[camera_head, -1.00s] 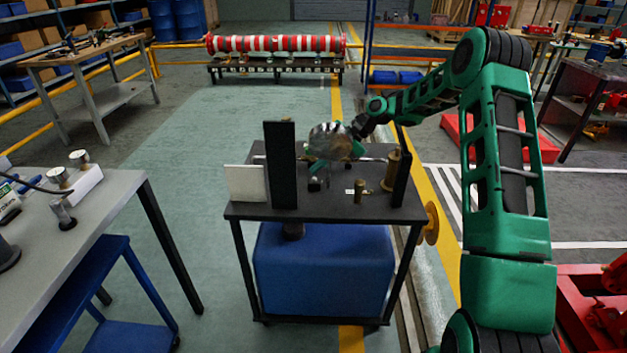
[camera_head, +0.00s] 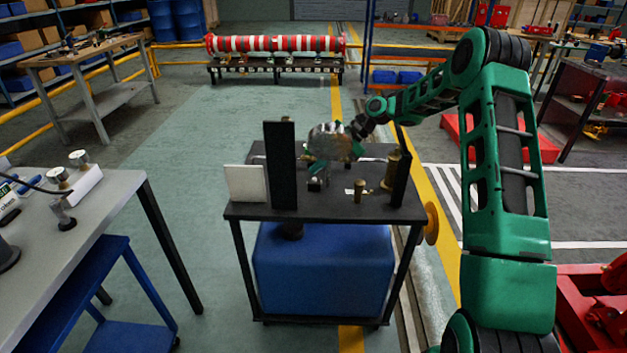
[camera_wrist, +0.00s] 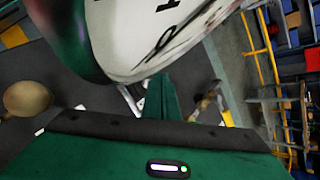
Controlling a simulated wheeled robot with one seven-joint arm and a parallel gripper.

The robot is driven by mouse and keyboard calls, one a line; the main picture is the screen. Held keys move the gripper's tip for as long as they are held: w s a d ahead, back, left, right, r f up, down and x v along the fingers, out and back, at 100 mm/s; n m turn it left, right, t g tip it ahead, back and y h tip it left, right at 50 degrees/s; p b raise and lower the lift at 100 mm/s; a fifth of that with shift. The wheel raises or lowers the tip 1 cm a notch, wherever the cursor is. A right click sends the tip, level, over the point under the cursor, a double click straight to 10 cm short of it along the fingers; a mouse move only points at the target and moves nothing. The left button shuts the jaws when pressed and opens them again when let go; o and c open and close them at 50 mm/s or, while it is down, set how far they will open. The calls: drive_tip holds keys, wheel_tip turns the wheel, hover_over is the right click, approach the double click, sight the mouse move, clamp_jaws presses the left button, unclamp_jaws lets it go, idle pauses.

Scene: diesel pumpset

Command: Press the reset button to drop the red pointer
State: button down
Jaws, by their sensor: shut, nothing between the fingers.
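A round gauge (camera_head: 327,139) stands over the middle of the dark cart top, its face turned away from the head camera. In the wrist view its white dial (camera_wrist: 125,35) fills the upper middle, with black lettering, a thin dark pointer and a green rim. No red pointer can be made out, and I cannot pick out the reset button. My gripper (camera_wrist: 160,95) is shut and empty, its green fingertips close to the dial's lower edge; I cannot tell whether they touch. In the head view my gripper (camera_head: 352,150) is beside and partly behind the gauge.
A blue tank (camera_head: 322,270) sits below. A grey table (camera_head: 110,215) stands left. Open floor lies between.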

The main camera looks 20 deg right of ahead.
drive_tip(key=shift+f, duration=0.1)
drive_tip(key=shift+s+f, duration=0.1)
drive_tip(key=shift+f, duration=0.15)
